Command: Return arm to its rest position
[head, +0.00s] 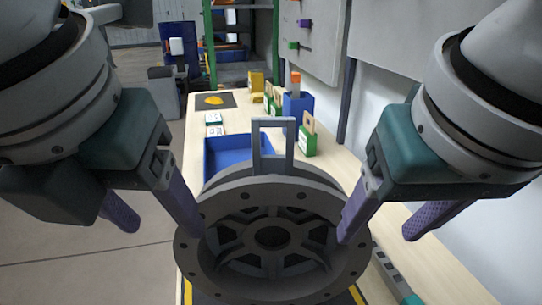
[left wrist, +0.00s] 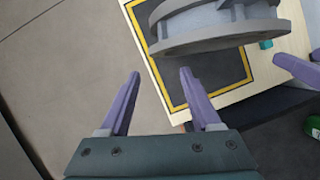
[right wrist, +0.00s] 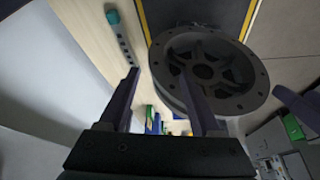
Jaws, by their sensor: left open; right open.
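A large grey wheel-like part (head: 271,238) with spokes and a rim of bolt holes stands on the near end of the workbench. A grey rectangular hook frame (head: 273,123) shows just behind and above it. My left gripper (head: 165,220) is open at the part's left side, with its inner finger close to the rim. My right gripper (head: 376,230) is open at the right side, inner finger close to the rim. Whether either finger touches cannot be told. The part also shows in the left wrist view (left wrist: 215,25) and right wrist view (right wrist: 230,75). Both grippers are empty.
A blue tray (head: 222,150) lies on the wooden bench behind the part. Small boxes and a blue bin (head: 298,104) stand further back. A wall panel runs along the right. A yellow-bordered dark mat (left wrist: 233,70) lies under the part. Floor at the left is clear.

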